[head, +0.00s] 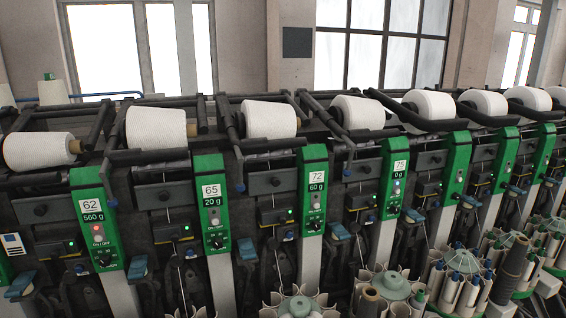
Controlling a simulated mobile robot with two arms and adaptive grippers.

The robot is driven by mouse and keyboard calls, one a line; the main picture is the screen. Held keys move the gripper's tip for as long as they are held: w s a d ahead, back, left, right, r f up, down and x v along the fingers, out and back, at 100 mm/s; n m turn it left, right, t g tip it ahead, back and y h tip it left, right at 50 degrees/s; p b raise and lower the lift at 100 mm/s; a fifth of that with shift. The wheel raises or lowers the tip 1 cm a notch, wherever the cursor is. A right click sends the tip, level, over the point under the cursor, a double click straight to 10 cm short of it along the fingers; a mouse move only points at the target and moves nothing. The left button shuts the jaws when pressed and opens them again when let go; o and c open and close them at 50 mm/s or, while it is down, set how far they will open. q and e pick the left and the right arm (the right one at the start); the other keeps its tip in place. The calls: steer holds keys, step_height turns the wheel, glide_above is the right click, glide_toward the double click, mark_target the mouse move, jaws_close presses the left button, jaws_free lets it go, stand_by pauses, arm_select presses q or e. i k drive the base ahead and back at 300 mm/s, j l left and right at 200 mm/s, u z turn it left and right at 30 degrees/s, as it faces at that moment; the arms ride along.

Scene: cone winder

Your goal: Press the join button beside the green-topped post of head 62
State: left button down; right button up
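The green-topped post of head 62 (84,180) stands at the left of the head view, with a "62" label and a "560 g" display. Below the display are a reddish lit round button or lamp (96,227), a smaller pale button (98,239) and a dark dial (104,256). A dark box with a small green light (72,244) sits just left of the post. A blue lever (138,267) is at the post's lower right. I cannot read which control is the join button. Neither of my grippers is in view.
Posts 65 (211,161), 72 (314,153) and 75 (399,144) continue to the right. White yarn cones (36,150) lie along the top. Bobbin magazines (296,306) stick out at the lower middle and right. Dark rods and brackets crowd the gaps between posts.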

mark_target(79, 270)
steer(key=u, duration=1.25)
